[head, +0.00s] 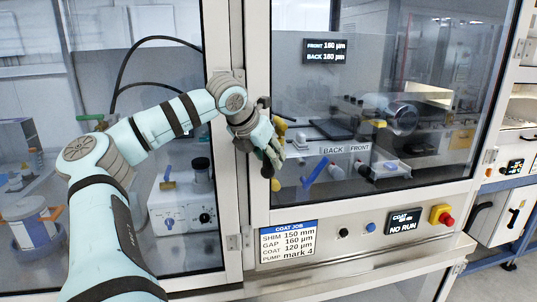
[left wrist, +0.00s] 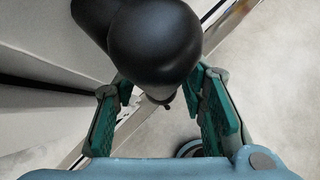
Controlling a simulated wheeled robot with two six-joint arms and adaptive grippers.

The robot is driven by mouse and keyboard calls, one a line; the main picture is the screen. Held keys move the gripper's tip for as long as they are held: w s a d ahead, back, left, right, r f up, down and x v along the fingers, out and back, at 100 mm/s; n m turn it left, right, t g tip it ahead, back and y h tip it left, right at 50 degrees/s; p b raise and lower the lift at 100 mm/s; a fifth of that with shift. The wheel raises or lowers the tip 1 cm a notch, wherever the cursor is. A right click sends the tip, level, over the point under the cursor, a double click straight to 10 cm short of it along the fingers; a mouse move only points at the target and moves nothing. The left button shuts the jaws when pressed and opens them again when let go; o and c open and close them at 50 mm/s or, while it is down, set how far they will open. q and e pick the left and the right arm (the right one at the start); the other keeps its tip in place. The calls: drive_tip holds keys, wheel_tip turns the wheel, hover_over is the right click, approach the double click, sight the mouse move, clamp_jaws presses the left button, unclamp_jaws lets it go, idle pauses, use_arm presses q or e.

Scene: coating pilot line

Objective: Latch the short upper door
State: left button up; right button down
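The short upper door (head: 478,186) is the pale-framed glass door on the right of the head view. It looks shut or nearly so; I cannot tell if it is latched. A black handle (head: 264,102) is on its left edge, partly hidden by my left gripper (head: 273,156). In the left wrist view the handle's rounded black end (left wrist: 155,45) is large, in front of my left gripper (left wrist: 163,112). The green-padded fingers are open, one on each side below the black end, with gaps showing. My right gripper is in neither view.
A taller glass door (head: 233,190) stands left of the short door. Below the short door is a panel with a COAT JOB card (head: 288,242), a NO RUN display (head: 402,222) and a red stop button (head: 446,219). Coating equipment (head: 400,118) sits behind the glass.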

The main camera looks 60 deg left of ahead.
use_arm(q)
drive_tip(key=shift+a, duration=0.1)
drive_tip(key=v, duration=1.2)
drive_tip(key=shift+a, duration=0.15)
